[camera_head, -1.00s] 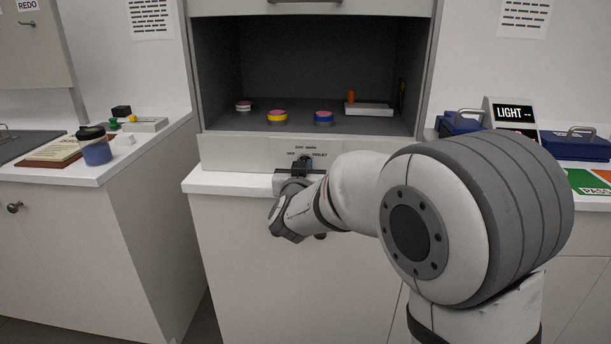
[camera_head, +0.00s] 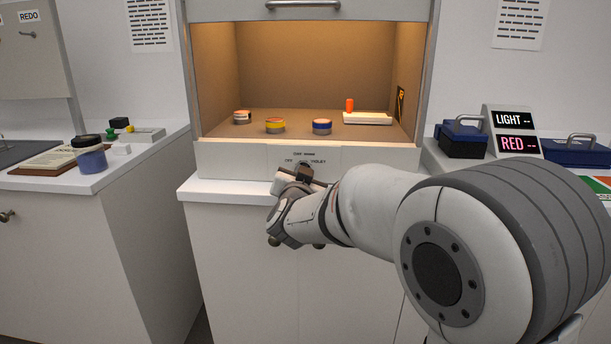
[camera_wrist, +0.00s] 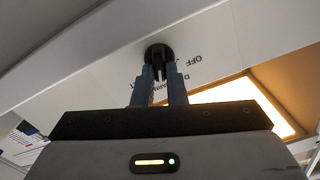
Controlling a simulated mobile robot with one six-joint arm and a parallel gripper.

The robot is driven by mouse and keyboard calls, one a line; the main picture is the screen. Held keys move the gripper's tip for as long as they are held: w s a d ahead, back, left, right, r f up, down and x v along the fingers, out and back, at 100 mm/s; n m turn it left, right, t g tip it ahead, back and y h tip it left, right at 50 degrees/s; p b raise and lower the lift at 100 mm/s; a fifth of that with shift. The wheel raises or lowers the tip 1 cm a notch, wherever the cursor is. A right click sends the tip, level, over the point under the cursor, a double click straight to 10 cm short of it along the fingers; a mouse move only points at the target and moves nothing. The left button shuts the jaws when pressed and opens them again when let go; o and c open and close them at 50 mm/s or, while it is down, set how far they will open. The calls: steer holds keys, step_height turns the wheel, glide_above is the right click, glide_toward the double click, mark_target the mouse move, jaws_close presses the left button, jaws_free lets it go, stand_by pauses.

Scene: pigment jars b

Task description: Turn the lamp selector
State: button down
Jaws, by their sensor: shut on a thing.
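The lamp selector is a round black knob (camera_wrist: 157,52) on the white front panel (camera_head: 230,160) below the booth. My gripper (camera_wrist: 158,80) is shut on it, with a fingertip on each side of the knob's ridge. In the head view my gripper (camera_head: 304,174) reaches the panel and mostly hides the knob. Small labels surround the knob; OFF and VIOLET can be read, but the pointer's exact setting cannot be made out. The booth interior (camera_head: 310,60) is lit with warm orange light.
Several banded jars, one of them (camera_head: 275,126), stand in the booth beside a white slab (camera_head: 367,118) with an orange piece. A sign (camera_head: 514,131) reading LIGHT and RED stands at the right by blue cases. A blue jar (camera_head: 90,155) stands on the left counter.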

steer(key=c, duration=1.5)
jaws_free()
steer(key=shift+o, duration=0.2)
steer(key=s+p, duration=0.1)
steer(key=s, duration=0.6)
steer(key=shift+s+a, duration=0.15)
steer(key=shift+s, duration=0.25)
steer(key=s+d+r+n+g+y+p, duration=0.4)
steer(key=s+d+r+g+p, duration=0.2)
steer(key=p, duration=0.6)
steer(key=s+d+r+g+h+p, duration=0.1)
steer(key=s+d+g+p, duration=0.3)
steer(key=s+d, duration=0.3)
steer(key=s+d+g+h+p, duration=0.2)
steer(key=s+d+g+p, duration=0.3)
steer(key=s, duration=0.9)
steer(key=shift+d+r+p, duration=0.35)
steer(key=shift+d+p, duration=0.6)
steer(key=shift+d, duration=0.05)
